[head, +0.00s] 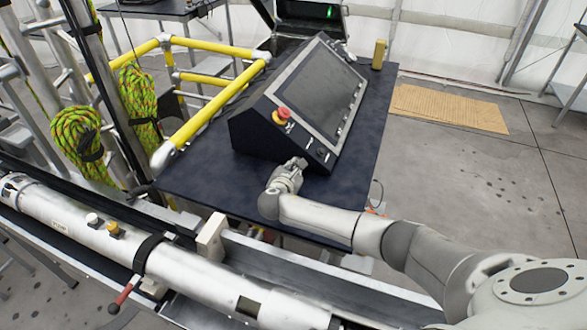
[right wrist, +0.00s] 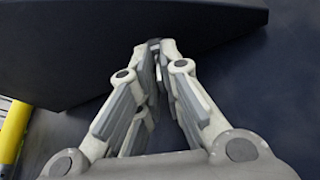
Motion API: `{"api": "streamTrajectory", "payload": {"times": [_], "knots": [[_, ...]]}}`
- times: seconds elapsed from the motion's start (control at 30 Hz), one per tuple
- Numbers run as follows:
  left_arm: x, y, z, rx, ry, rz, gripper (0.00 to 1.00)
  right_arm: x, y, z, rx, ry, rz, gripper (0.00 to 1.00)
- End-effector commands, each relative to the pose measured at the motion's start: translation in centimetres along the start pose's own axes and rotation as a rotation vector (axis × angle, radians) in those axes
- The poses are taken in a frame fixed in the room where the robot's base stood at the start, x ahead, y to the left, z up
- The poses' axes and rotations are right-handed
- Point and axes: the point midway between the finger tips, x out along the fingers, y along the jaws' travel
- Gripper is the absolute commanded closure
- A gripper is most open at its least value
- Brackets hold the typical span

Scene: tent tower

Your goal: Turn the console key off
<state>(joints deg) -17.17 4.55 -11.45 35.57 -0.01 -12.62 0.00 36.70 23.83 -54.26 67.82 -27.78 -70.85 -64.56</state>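The console (head: 256,128) is a black wedge-shaped box with a large dark screen (head: 321,87), standing on a dark table (head: 210,180). A small dark round control, perhaps the key switch (head: 322,154), sits at the panel's lower front corner; its turn position is too small to tell. A red stop button (head: 282,114) on yellow is up and left of it. My right gripper (head: 300,163) is just in front of that corner, left of and below the control. In the right wrist view its fingertips (right wrist: 154,45) meet by the console's dark side, with no key visible between them. My left gripper is out of view.
Yellow rails (head: 215,105) and coiled green ropes (head: 78,138) stand left of the table. A silver tube (head: 190,270) crosses the front. A small yellow block (head: 379,54) stands behind the console. The floor at right is open, with a cardboard sheet (head: 448,108).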

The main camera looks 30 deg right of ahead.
Motion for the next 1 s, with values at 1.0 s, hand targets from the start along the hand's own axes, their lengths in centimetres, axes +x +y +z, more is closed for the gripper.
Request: {"api": "streamTrajectory", "payload": {"times": [1.0], "knots": [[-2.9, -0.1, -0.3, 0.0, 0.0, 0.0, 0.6, 0.1, 0.4, 0.0, -0.321, -0.002, -0.132, 1.0]]}}
